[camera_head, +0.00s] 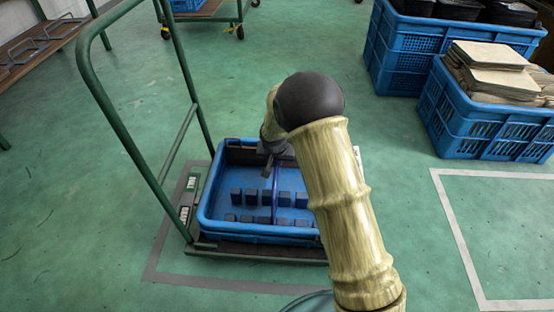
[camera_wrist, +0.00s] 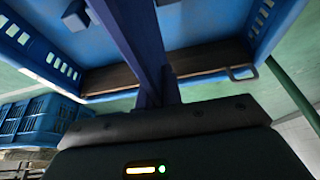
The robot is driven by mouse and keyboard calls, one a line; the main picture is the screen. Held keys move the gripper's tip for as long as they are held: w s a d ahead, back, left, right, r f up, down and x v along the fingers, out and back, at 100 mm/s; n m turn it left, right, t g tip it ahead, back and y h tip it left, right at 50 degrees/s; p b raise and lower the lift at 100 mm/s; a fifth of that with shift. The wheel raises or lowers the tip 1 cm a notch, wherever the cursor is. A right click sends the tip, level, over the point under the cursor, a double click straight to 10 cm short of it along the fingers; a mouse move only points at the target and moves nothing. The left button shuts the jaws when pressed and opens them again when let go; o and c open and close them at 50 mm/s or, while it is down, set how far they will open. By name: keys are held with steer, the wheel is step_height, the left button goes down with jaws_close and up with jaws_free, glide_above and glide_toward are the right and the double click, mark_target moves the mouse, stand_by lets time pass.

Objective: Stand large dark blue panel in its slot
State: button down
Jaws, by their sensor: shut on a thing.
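The large dark blue panel (camera_head: 274,188) shows almost edge-on in the head view, between the dark blocks inside the blue tray (camera_head: 206,205). My gripper (camera_head: 268,165) is over the tray and shut on the panel's upper part. In the wrist view the panel (camera_wrist: 135,45) runs from the jaws up and to the left, into the tray (camera_wrist: 205,30). Several small dark blue blocks (camera_head: 250,196) stand in rows on the tray floor, on both sides of the panel. My arm hides the tray's right part. I cannot tell whether the panel's lower edge is in a slot.
The tray rests on a cart with a tall green handle (camera_head: 128,140) at its left. Blue crates (camera_head: 400,60) stand at the upper right, one holding stacked beige panels (camera_head: 490,75). A wooden bench (camera_head: 45,40) is at the upper left. The floor around is mostly clear.

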steer(key=shift+f+b, duration=0.75)
steer(key=shift+f, duration=0.85)
steer(key=c, duration=1.5)
jaws_free()
steer(key=p+v, duration=0.8)
steer(key=v, duration=0.9)
steer(key=shift+s+r, duration=0.1)
steer(key=shift+r, duration=0.05)
